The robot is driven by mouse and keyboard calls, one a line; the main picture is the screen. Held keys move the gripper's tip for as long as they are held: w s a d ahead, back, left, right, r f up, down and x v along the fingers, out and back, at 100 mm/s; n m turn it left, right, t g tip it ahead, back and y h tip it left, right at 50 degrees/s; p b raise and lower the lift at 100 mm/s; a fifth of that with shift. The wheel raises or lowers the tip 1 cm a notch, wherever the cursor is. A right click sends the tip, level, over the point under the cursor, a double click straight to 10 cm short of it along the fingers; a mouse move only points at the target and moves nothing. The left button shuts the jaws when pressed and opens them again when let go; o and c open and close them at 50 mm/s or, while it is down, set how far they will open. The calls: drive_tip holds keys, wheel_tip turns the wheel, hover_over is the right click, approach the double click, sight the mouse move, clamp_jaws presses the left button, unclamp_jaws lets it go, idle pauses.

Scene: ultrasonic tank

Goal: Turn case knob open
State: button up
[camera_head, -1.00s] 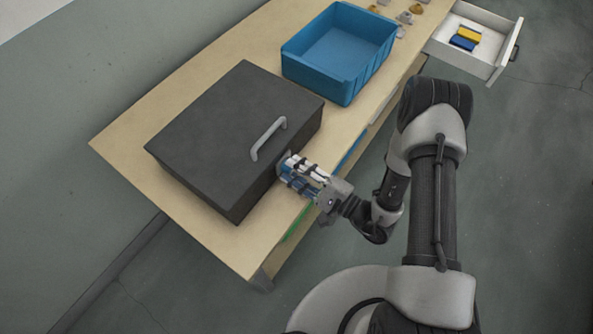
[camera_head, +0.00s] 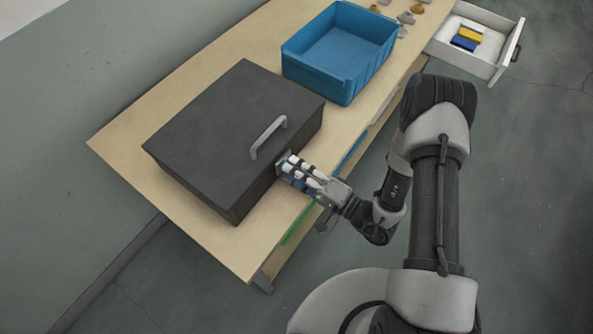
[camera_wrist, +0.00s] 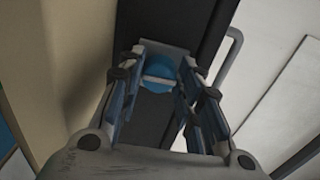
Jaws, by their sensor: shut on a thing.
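The dark grey case (camera_head: 225,125) sits shut on the wooden table, with a light grey handle (camera_head: 268,138) on its lid. In the wrist view the case's dark front (camera_wrist: 178,25) runs up the middle. The blue round knob (camera_wrist: 160,72) is on that front, between my fingers. My gripper (camera_head: 285,165) is at the front face of the case, below the handle, and is shut on the knob. In the wrist view my gripper (camera_wrist: 160,80) has a finger on either side of the knob. The head view hides the knob behind the fingers.
A blue open bin (camera_head: 340,50) stands behind and right of the case. An open white drawer (camera_head: 490,65) holding blue and yellow items juts out at the upper right. Small items lie on the table's far end. The table (camera_head: 125,145) is bare left of the case.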

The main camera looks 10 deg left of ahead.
drive_tip(key=o, duration=1)
drive_tip(key=v, duration=1.2)
drive_tip(key=shift+s, duration=0.1)
